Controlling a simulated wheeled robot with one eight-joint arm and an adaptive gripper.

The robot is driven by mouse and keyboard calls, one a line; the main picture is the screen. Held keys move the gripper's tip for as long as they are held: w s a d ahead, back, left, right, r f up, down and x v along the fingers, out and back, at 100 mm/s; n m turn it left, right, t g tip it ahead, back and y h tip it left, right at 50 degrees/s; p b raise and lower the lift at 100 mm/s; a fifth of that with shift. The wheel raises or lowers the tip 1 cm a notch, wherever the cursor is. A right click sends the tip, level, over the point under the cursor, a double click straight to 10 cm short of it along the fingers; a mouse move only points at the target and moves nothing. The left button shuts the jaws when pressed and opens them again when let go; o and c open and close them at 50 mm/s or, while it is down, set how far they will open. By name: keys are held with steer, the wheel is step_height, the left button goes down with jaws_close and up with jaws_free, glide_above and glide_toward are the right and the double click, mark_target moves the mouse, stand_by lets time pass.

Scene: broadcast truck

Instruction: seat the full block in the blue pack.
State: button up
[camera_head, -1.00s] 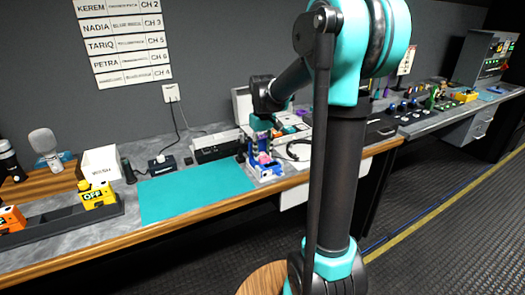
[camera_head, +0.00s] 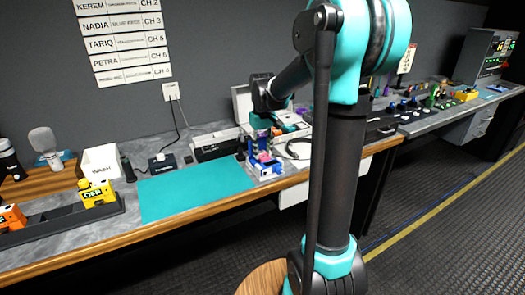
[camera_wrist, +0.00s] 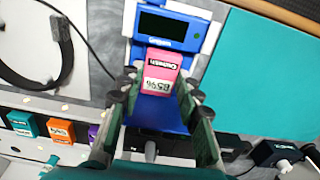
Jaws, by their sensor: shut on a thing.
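The blue pack (camera_wrist: 196,35) has a dark screen and shows at the top of the wrist view. In the head view it stands at the bench's front edge (camera_head: 271,174), right of the teal mat. A pink block (camera_wrist: 164,62) with a label that seems to read 85% upside down is between my fingers, against the pack's blue body. My gripper (camera_wrist: 160,84) is shut on this block; it also shows above the pack in the head view (camera_head: 263,146). How deep the block sits in the pack cannot be told.
Teal (camera_wrist: 22,122), orange (camera_wrist: 60,130) and purple blocks sit in a row at the wrist view's left. A black cable (camera_wrist: 50,65) curves beside the pack. The teal mat (camera_head: 195,190) is clear. A yellow OFF block (camera_head: 97,194) stands further left.

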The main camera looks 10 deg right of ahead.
mark_target(263, 155)
steer(key=shift+f, duration=0.75)
steer(key=o, duration=1)
steer(key=shift+o, duration=0.2)
step_height(263, 155, up, 12)
steer(key=shift+s, duration=0.1)
